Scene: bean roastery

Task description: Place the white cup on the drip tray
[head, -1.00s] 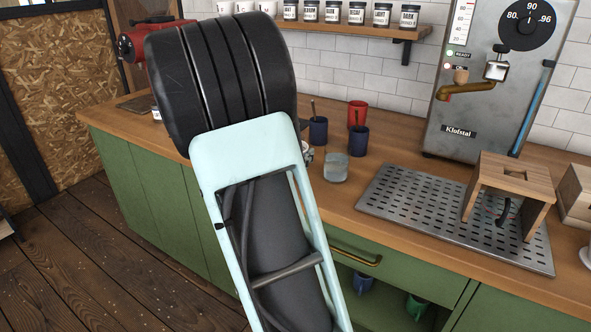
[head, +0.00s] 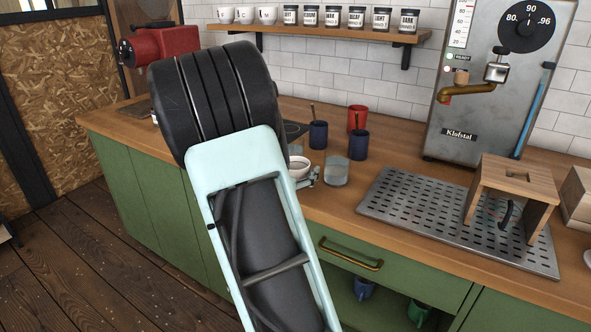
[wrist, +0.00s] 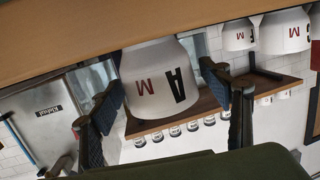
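A white cup (wrist: 155,80) with a red and a black letter shows in the upside-down wrist view, between the fingers of my gripper (wrist: 165,95). The fingers stand wide apart, one on each side of the cup; whether they touch it is unclear. In the head view a white cup (head: 297,163) on the counter shows partly past my arm, with a fingertip of my gripper (head: 309,178) beside it. The drip tray (head: 400,204), a perforated metal plate, lies on the counter to the right, apart from the cup.
A wooden stand (head: 515,180) is on the tray's right part, below the grey machine (head: 480,120). More white cups (wrist: 285,32) are nearby. The tray's left part is bare.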

